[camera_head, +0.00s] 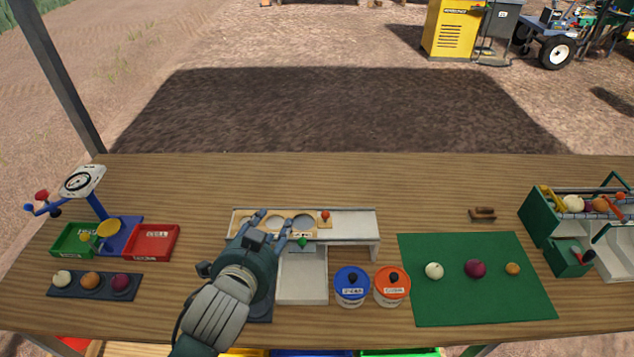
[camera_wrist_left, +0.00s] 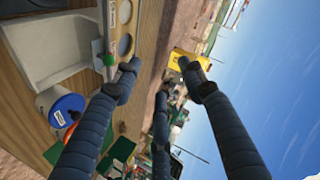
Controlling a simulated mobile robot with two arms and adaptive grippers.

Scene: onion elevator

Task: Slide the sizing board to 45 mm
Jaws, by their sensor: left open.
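The sizing board (camera_head: 272,233) is a light wooden strip with round holes, lying on top of a white stand (camera_head: 352,227). A red knob (camera_head: 325,216) stands at its right end. A green knob (camera_head: 303,241) sits at the stand's front edge. My left gripper (camera_head: 271,224) is open over the front left part of the board, and its fingers hide some of it. Contact cannot be told. In the left wrist view, the board (camera_wrist_left: 125,14) is at the top, beyond the spread fingers (camera_wrist_left: 157,78). The size labels are too small to read. My right gripper is out of view.
A green mat (camera_head: 470,305) with several onions lies farther right. A scale (camera_head: 84,182) and a red tray (camera_head: 152,242) are at left. The table behind the stand is clear.

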